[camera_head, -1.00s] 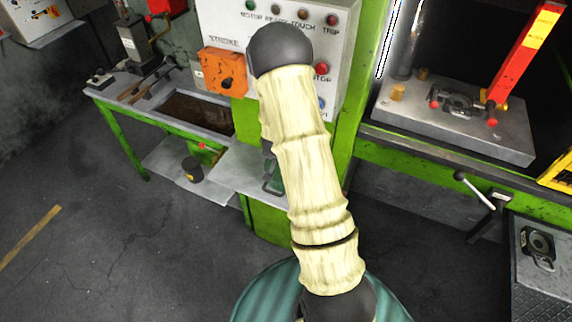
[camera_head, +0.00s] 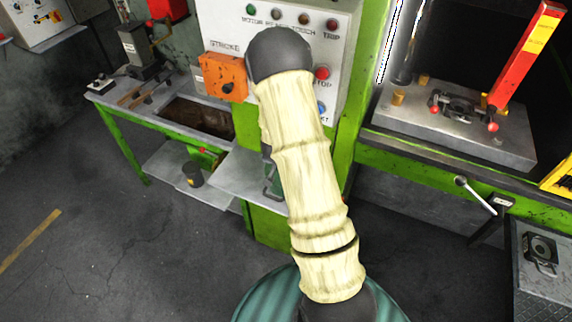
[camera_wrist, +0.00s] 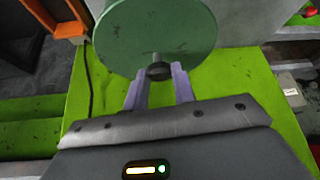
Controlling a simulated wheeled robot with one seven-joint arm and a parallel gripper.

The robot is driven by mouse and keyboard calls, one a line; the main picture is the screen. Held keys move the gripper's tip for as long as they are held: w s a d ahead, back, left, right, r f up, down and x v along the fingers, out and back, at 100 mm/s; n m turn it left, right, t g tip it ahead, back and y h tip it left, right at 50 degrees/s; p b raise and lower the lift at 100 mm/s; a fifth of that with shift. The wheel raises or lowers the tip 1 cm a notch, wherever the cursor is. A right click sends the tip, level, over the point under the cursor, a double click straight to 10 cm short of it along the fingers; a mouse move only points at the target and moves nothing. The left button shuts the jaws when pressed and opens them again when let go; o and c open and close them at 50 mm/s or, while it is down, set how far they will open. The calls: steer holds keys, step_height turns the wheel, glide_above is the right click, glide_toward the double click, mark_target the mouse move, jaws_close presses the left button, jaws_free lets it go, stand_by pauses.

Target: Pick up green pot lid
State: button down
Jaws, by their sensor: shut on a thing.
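The green pot lid (camera_wrist: 150,32) shows in the wrist view as a round green disc at the top centre. Its dark knob (camera_wrist: 160,70) sits between the two pale grey fingers of my gripper (camera_wrist: 160,80). My gripper is shut on the lid by this knob, with the disc beyond the fingertips. In the head view, my arm covers the gripper and the lid is not clearly seen.
A control panel (camera_head: 285,50) with buttons and an orange box (camera_head: 222,77) stands behind my arm. A green-legged bench (camera_head: 125,140) is at left. The press bed (camera_head: 455,140) is at right, with a lever (camera_head: 475,195) below it. The floor at lower left is clear.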

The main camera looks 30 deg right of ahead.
steer(key=shift+a+r+b, duration=0.15)
steer(key=shift+b, duration=0.15)
step_height(320, 180, up, 6)
steer(key=r, duration=0.1)
steer(key=s+a, duration=1.2)
steer(key=a, duration=0.3)
steer(key=shift+a+f+b, duration=0.2)
steer(key=shift+f+b, duration=0.1)
steer(key=shift+f, duration=0.05)
